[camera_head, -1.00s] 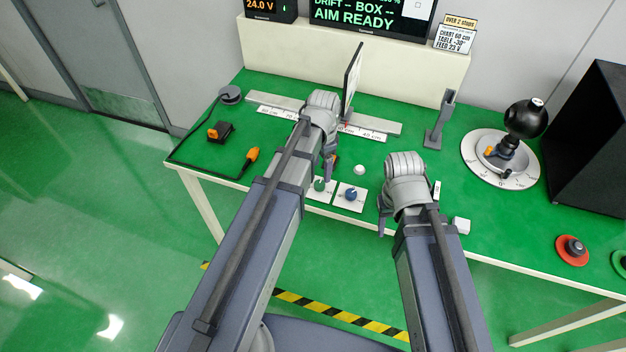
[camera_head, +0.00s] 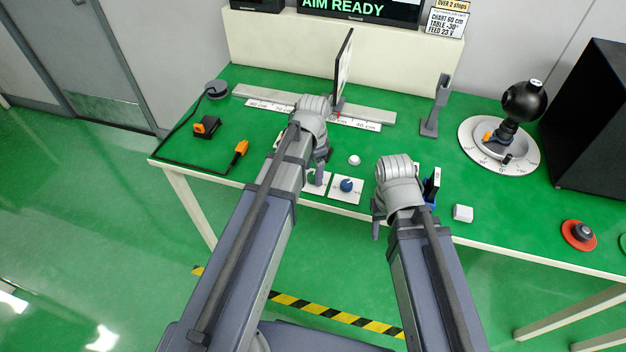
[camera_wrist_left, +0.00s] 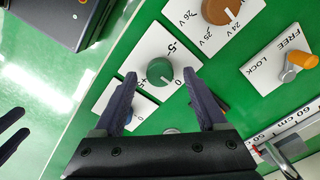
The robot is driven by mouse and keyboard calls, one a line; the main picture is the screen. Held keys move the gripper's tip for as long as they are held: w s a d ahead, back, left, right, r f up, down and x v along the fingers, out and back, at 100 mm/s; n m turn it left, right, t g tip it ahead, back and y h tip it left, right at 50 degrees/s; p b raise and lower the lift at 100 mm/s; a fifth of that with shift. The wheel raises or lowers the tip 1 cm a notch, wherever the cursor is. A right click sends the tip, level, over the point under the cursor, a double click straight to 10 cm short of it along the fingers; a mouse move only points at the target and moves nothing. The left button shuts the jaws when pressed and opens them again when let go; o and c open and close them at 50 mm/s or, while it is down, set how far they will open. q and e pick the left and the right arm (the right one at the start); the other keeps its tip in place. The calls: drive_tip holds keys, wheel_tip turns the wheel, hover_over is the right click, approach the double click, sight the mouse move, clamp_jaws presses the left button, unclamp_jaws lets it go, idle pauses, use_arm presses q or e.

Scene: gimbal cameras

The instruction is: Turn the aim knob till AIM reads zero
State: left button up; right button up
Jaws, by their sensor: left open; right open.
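In the left wrist view a green knob (camera_wrist_left: 159,71) sits on a white plate marked -5, 0 and +5. My open left gripper (camera_wrist_left: 162,88) has its two fingers pointing at this plate, one either side of the knob's near edge; contact cannot be told. In the head view my left gripper (camera_head: 321,174) hangs over the green knob and hides most of it. A blue knob (camera_head: 346,185) on its own white plate is just to the right. I cannot read which knob is the aim one. The screen (camera_head: 350,6) shows AIM READY; its upper lines are cut off. My right gripper (camera_head: 376,222) is open and empty near the bench's front edge.
A brown voltage knob (camera_wrist_left: 221,10) and a FREE/LOCK lever (camera_wrist_left: 298,62) lie beyond in the wrist view. A white button (camera_head: 354,160), an upright chart (camera_head: 343,68) on a rail and a round turntable (camera_head: 470,140) with a black ball share the green bench.

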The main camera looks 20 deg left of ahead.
use_arm(q)
drive_tip(key=shift+f+b, duration=0.35)
drive_tip(key=shift+f, duration=0.35)
drive_tip(key=shift+r, duration=0.1)
clamp_jaws()
